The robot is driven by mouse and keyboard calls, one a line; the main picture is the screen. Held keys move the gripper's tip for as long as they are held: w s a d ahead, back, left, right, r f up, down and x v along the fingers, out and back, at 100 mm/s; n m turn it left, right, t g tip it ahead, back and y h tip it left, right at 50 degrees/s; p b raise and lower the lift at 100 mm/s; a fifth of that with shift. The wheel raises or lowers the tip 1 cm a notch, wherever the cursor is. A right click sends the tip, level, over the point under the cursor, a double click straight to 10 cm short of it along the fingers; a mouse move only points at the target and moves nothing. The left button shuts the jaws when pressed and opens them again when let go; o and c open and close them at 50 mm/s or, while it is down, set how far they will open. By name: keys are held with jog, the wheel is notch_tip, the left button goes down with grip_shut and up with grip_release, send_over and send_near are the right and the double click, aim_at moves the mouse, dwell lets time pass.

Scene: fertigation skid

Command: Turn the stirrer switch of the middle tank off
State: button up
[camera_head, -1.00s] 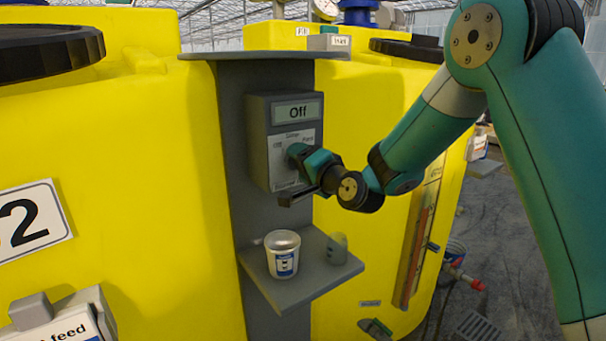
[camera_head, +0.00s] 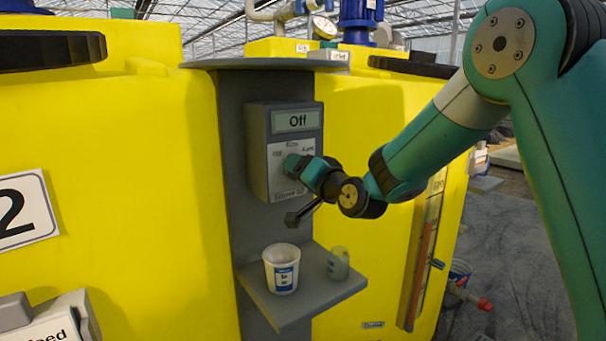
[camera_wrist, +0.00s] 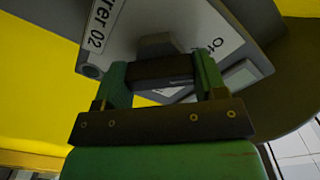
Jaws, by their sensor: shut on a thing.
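The stirrer switch box (camera_head: 256,150) is grey and stands on a grey post between two yellow tanks. In the wrist view my gripper (camera_wrist: 160,78) is shut on the dark knob (camera_wrist: 160,70), one finger on each side. The plate's "02" and "O" lettering shows tilted behind it. The knob's exact pointing is hard to tell.
A grey shelf (camera_head: 312,305) below the box carries a white and blue cup (camera_head: 282,270) and a small grey-green object (camera_head: 338,263). The left yellow tank (camera_head: 120,200) bears a "2" label (camera_head: 22,212). A level gauge (camera_head: 424,250) is on the right tank.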

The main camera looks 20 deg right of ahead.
jog(key=shift+f, duration=0.1)
jog(key=o, duration=0.9)
jog(key=b+v, duration=0.6)
jog(key=v, duration=1.1)
jog(key=shift+s, duration=0.2)
